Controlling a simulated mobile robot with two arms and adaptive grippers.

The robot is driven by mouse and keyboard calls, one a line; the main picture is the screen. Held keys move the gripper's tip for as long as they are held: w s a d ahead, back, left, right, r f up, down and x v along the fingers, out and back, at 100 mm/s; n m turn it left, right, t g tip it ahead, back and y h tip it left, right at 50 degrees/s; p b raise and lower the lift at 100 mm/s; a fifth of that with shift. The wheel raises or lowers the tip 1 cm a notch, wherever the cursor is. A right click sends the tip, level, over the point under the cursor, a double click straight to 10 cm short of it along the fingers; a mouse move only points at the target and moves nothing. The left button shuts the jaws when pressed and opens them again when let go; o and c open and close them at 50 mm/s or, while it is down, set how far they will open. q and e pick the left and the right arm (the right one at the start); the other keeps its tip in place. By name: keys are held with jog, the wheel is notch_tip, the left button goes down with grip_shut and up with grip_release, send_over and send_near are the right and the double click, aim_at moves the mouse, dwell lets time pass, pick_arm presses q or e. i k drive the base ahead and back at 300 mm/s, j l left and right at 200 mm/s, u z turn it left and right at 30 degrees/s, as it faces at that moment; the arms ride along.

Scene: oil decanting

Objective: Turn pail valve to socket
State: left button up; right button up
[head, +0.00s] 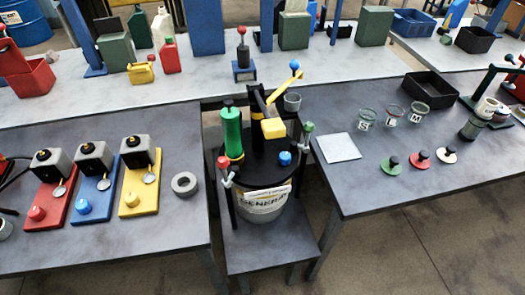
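The pail (262,216) stands on a low grey stool between two dark tables and carries a label reading "GENERA...". Its black lid bears a green cylinder (232,132), a black upright fitting with a yellow block (273,128), and a blue knob (285,158). A lever with a blue ball (295,65) rises behind the yellow block. Clamp handles with a red knob (222,162) and a green knob (308,127) stand at the lid's sides. I cannot tell which part is the valve or where the socket is. Neither gripper is visible.
Red, blue and yellow plates (138,195) with grey units and a grey ring (184,184) lie on the left table. The right table holds a pale square plate (338,147), labelled cups (391,115), coloured discs (419,160) and a black tray (430,88).

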aim_at(284, 159)
jog(key=l+u, duration=0.15)
jog(key=u, duration=0.25)
jog(key=l+u, duration=0.1)
jog(key=u, duration=0.3)
jog(key=k+l+u, duration=0.1)
jog(key=u, duration=0.3)
jog(key=l+u, duration=0.15)
jog(key=u, duration=0.25)
jog(key=k+l, duration=0.55)
jog(key=i, duration=0.45)
